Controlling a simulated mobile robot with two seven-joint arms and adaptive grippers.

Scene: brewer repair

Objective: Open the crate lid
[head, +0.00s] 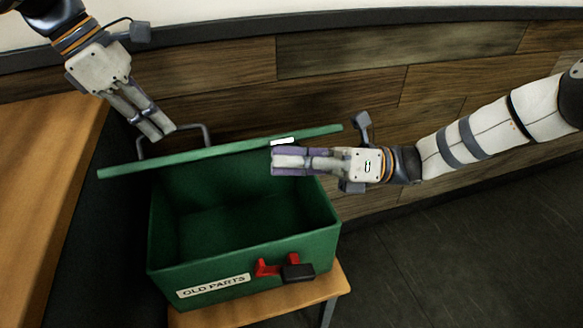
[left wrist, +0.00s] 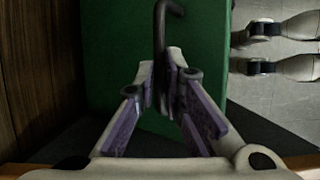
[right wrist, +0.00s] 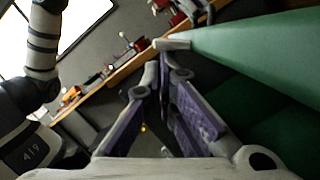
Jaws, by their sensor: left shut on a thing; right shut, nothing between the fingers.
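The green crate (head: 235,254), labelled OLD PARTS, stands with its interior showing and looking empty. Its green lid (head: 230,152) is raised, seen nearly edge-on above the crate's back. My left gripper (head: 160,135) is shut on the lid's dark handle (head: 207,138); the handle also shows between its fingers in the left wrist view (left wrist: 161,30). My right gripper (head: 274,161) is shut and empty, over the crate opening just below the lid. In the right wrist view the lid (right wrist: 265,45) passes close beside its fingertips; I cannot tell whether they touch.
A red latch (head: 268,268) with a dark block (head: 298,272) is on the crate's front. The crate stands on a wooden stool (head: 335,285). A wooden table (head: 40,190) lies at left, a plank wall (head: 340,95) behind. Floor (head: 460,260) at right is clear.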

